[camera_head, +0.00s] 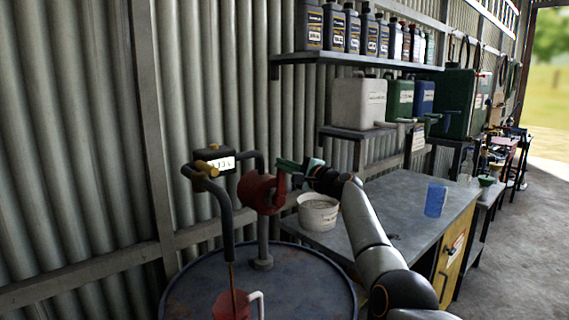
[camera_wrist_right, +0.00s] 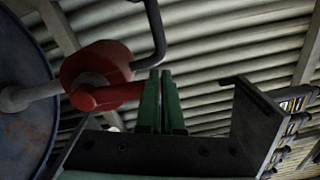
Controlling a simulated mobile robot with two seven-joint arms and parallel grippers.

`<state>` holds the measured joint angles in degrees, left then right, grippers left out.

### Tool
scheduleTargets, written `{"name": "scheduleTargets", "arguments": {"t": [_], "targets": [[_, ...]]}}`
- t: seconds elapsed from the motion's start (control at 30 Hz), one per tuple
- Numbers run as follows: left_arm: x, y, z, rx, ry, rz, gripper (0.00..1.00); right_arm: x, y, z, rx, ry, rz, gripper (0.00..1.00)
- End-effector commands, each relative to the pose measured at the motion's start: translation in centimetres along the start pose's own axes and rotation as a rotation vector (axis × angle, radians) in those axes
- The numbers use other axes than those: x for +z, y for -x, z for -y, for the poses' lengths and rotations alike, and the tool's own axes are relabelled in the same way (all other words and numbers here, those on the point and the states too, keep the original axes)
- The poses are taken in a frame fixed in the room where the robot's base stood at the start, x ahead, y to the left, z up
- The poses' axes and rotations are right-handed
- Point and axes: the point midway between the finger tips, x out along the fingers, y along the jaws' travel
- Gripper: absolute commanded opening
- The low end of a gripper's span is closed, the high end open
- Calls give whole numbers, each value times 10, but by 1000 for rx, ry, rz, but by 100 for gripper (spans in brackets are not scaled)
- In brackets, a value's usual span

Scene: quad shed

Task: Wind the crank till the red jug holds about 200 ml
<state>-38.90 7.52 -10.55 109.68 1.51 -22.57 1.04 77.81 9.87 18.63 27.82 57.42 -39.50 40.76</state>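The red jug (camera_head: 231,306) stands on the drum top under the spout (camera_head: 226,225), cut off by the lower picture edge. A thin brown stream runs from the spout into it; its level is not readable. The red pump (camera_head: 258,192) carries a red crank (camera_head: 282,186). My right gripper (camera_head: 290,164) is at the crank's end. In the right wrist view its green fingers (camera_wrist_right: 161,104) are close together where the red crank arm (camera_wrist_right: 112,95) ends, apparently closed on the crank handle, which they hide. My left gripper is out of view.
A meter (camera_head: 218,162) with small, unreadable digits sits on the pump pipe. The blue drum (camera_head: 300,275) bears the pump. A white bucket (camera_head: 318,213) and a blue cup (camera_head: 435,200) stand on the grey bench (camera_head: 395,205) to the right. Shelves with bottles and cans line the wall.

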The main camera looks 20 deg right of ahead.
Motion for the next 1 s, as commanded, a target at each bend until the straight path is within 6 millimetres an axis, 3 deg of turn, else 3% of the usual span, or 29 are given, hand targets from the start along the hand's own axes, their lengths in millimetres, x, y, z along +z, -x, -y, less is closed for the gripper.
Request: {"name": "scheduleTargets", "arguments": {"t": [0.03, 0.57, 1.0], "targets": [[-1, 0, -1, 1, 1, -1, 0, -7, 1, -20, 33, -30, -13, 3], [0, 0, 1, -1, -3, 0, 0, -4, 0, -15, 24, -22, -6, 62], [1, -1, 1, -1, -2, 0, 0, -4, 3, -14, 21, -19, -5, 63]]}}
